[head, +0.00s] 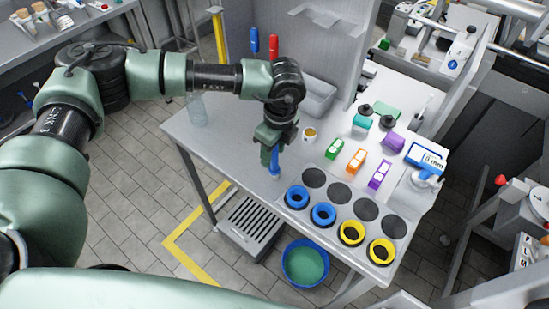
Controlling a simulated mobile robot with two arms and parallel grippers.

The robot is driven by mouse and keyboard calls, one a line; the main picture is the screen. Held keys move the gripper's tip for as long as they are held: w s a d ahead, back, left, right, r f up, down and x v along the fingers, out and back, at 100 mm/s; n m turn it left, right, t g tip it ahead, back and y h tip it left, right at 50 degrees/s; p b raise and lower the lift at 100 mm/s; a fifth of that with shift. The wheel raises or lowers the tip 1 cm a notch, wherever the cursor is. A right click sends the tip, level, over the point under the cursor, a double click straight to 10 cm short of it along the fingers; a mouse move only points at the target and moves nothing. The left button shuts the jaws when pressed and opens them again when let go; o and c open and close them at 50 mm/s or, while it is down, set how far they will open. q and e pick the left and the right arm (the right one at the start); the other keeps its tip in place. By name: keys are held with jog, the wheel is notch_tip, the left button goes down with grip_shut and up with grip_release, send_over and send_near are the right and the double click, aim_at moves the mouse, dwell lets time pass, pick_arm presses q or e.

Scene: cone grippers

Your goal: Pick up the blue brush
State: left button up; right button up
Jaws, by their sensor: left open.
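A slim blue item (275,167), which looks like the blue brush, stands upright at the table's left front part, with a pale lower end. My left gripper (270,152) points down right over it, open. Its fingers hide the item's upper part, and I cannot tell whether they touch it. A second blue handle (254,40) hangs on the grey panel at the back, beside a red one (273,46). My right gripper is out of view.
The grey table (225,150) holds blue rings (297,196) and yellow rings (351,232) at its front, with several small coloured boxes (356,160) behind. A clear bottle (197,110) stands at the left edge. A blue bucket (287,270) sits on the floor.

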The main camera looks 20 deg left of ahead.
pick_arm(q)
jog(key=shift+f, duration=0.15)
jog(key=shift+c, duration=0.3)
grip_shut()
